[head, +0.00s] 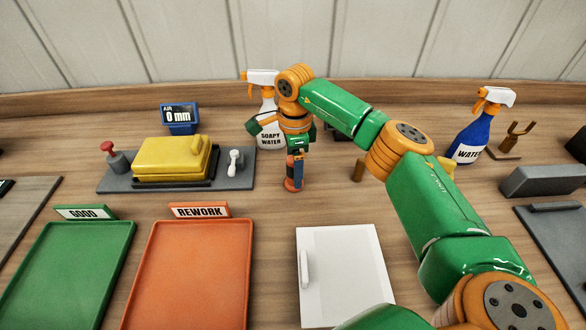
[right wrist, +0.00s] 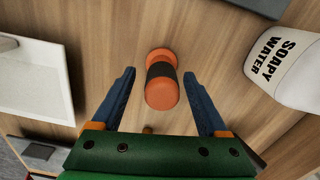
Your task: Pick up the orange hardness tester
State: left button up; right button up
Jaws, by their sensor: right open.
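The orange hardness tester (head: 293,184) stands upright on the wooden bench in the middle of the head view, with a dark band around its body. In the right wrist view the tester (right wrist: 161,92) shows between my two blue fingers, with a gap on each side. My right gripper (head: 296,158) points down over the tester and hides part of it in the head view. The right gripper (right wrist: 159,73) is open and holds nothing. My left gripper is not in view.
A soapy water bottle (head: 268,132) stands close behind the gripper. A white box or lid (head: 345,275) lies in front. Left are a yellow device (head: 172,158), a green tray (head: 65,275) and an orange tray (head: 190,275). A blue water bottle (head: 470,138) stands right.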

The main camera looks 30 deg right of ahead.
jog(key=shift+w+f, duration=0.1)
jog(key=shift+f, duration=0.75)
jog(key=shift+r, duration=0.1)
grip_shut()
notch_tip(320, 180, up, 3)
jog(key=shift+w+f+b, duration=0.15)
jog(key=shift+f+b, duration=0.05)
jog(key=shift+b, duration=0.9)
jog(key=s+a+r, duration=0.1)
jog(key=s+r, duration=0.9)
jog(key=s, duration=0.4)
jog(key=shift+a+r+b, duration=0.2)
jog(key=shift+a+b, duration=0.1)
jog(key=shift+b, duration=0.15)
jog(key=shift+s, duration=0.1)
